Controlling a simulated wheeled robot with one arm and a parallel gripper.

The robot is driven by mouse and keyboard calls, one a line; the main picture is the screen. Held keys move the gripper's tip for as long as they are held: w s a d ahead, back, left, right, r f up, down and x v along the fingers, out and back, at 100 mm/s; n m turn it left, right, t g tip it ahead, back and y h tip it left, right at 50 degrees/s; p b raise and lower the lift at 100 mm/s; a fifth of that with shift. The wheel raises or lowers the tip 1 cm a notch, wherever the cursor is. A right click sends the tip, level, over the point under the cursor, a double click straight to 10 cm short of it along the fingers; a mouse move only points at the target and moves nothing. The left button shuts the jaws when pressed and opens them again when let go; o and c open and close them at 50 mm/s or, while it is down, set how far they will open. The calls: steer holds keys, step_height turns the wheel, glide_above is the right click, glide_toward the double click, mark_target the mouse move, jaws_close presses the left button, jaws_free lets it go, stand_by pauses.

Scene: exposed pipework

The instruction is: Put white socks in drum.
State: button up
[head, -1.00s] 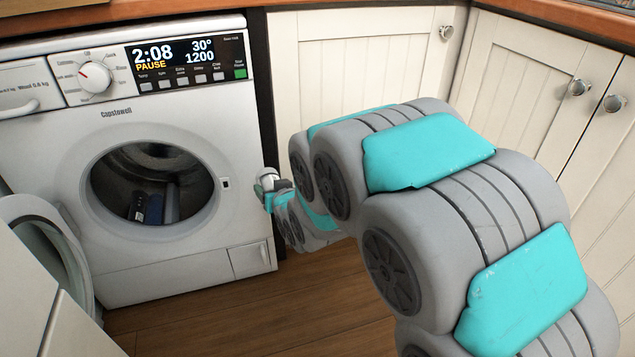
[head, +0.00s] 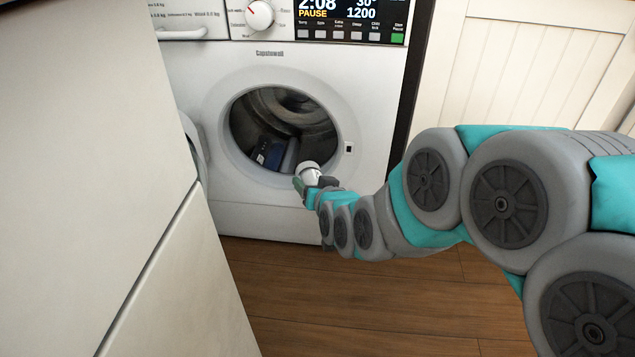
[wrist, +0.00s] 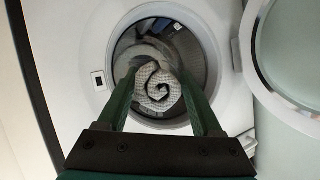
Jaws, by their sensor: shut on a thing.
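A rolled pair of white socks (wrist: 158,88) is held between the fingers of my gripper (wrist: 160,92) in the wrist view. In the head view the white socks (head: 308,173) show at the end of my arm, at the lower right of the drum opening. My gripper (head: 312,184) is partly hidden there by the socks and my wrist. The drum (head: 284,125) is open, and dark blue and grey items (head: 270,152) lie at its bottom. In the wrist view the drum (wrist: 190,48) is straight behind the socks. I cannot tell whether the socks have crossed the rim.
The washing machine (head: 262,205) has its round door (wrist: 290,60) swung open, at the right in the wrist view. A pale cabinet side (head: 85,150) fills the left of the head view. Wooden floor (head: 370,300) is clear in front.

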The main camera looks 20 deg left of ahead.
steer(key=w+a+b, duration=0.1)
steer(key=w+a, duration=2.1)
steer(key=w, duration=0.3)
steer(key=shift+a, duration=0.25)
steer(key=o, duration=1.4)
